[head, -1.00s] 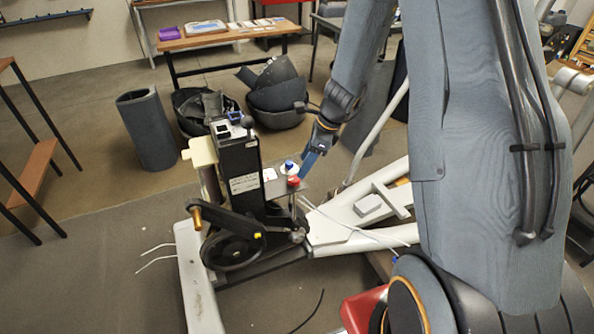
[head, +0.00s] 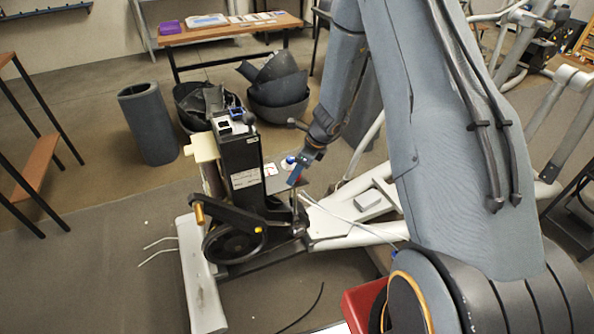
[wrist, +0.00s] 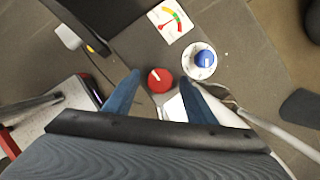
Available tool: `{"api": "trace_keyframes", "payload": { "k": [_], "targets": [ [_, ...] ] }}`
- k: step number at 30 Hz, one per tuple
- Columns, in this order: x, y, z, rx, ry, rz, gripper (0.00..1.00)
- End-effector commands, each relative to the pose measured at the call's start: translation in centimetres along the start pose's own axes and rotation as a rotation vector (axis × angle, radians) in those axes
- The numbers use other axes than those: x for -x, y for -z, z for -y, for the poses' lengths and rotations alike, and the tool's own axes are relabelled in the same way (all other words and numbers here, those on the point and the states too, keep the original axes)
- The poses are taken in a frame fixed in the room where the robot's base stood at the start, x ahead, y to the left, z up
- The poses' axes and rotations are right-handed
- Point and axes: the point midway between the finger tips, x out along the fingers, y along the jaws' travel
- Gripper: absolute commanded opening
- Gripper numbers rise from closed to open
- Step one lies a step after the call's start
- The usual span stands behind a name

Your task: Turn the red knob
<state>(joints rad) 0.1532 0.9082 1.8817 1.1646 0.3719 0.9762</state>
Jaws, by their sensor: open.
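The red knob (wrist: 160,80) is a round dial with a white pointer mark, set on a grey panel. In the wrist view it lies between and just beyond the two blue fingertips of my open gripper (wrist: 158,88). Whether the fingers touch it cannot be told. A blue knob (wrist: 205,57) on a white round base sits to its right, and a gauge card (wrist: 171,20) with a coloured scale lies above. In the head view my gripper (head: 297,174) is over the panel beside the black column and hides the red knob.
The elliptical frame (head: 201,280) carries a black upright column (head: 241,168) and a flywheel (head: 232,243) close left of my gripper. Dark bins (head: 278,104) and a wooden table (head: 225,34) stand behind.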

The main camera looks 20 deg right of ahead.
Motion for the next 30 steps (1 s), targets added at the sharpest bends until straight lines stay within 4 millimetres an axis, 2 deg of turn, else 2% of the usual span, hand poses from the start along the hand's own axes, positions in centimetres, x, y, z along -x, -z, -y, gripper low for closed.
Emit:
{"api": "trace_keyframes", "payload": {
  "k": [6, 14, 23, 30],
  "targets": [
    [-0.02, -0.02, 0.01, 0.000, 0.000, 0.000, 0.51],
    [0.00, -0.02, 0.01, 0.001, 0.000, 0.000, 0.10],
    [0.03, -0.02, 0.05, 0.033, -0.014, 0.001, 0.10],
    [0.06, -0.06, 0.27, 0.157, -0.063, 0.001, 0.10]
  ]
}}
